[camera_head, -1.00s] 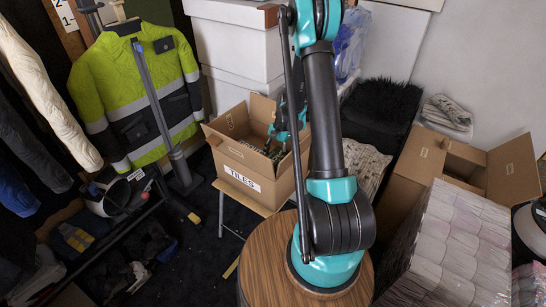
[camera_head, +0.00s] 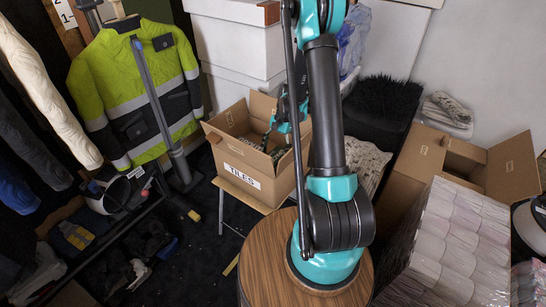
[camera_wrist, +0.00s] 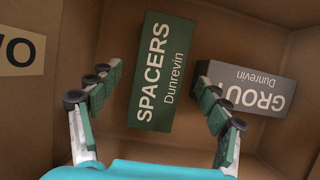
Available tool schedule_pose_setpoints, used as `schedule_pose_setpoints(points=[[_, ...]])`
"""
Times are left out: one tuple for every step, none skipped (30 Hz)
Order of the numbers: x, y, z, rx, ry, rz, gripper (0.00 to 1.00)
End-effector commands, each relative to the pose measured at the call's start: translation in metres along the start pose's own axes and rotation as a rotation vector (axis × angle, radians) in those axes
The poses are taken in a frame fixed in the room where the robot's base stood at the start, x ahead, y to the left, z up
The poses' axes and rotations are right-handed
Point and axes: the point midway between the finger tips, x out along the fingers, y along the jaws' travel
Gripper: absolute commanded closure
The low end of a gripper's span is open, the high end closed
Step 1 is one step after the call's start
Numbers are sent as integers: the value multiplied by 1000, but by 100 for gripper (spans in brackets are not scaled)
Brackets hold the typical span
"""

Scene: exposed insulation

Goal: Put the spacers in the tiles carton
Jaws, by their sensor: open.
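The spacers box (camera_wrist: 163,75), dark green with white lettering, lies on the floor of a brown cardboard carton in the wrist view. My gripper (camera_wrist: 158,80) is open, with one finger on each side of the spacers box and gaps between. The grout box (camera_wrist: 248,88), grey, lies to its right, its lettering upside down. In the head view my gripper (camera_head: 272,147) is at the open top of the tiles carton (camera_head: 240,168), whose label faces front. The boxes inside cannot be made out there.
The tiles carton's flaps stand open around my gripper. Another open carton (camera_head: 508,168) stands at the right beside wrapped rolls (camera_head: 455,245). White boxes (camera_head: 240,45) are stacked behind, and a hi-vis jacket (camera_head: 135,90) hangs at the left.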

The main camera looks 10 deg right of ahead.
Motion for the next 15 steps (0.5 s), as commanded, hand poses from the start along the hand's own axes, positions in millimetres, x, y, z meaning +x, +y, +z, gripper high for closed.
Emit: schedule_pose_setpoints(points=[[-11, 1, 1, 2, 0, 0, 23], [-17, 1, 0, 2, 0, 0, 23], [-25, 1, 0, 1, 0, 0, 23], [-32, 1, 0, 1, 0, 0, 23], [-38, 1, 1, 0, 0, 0, 23], [-46, 1, 1, 0, -1, 0, 23], [-52, 0, 1, 0, -1, 0, 23], [-58, 0, 0, 0, -1, 0, 23], [-65, 0, 0, 0, -1, 0, 23], [-70, 1, 1, 1, -1, 0, 23], [-74, 1, 0, 1, 0, 0, 23], [-80, 0, 0, 1, 0, 0, 23], [-83, 0, 0, 1, 0, 0, 23], [-86, 0, 0, 1, 0, 0, 23], [-90, 0, 0, 0, 0, 0, 23]])
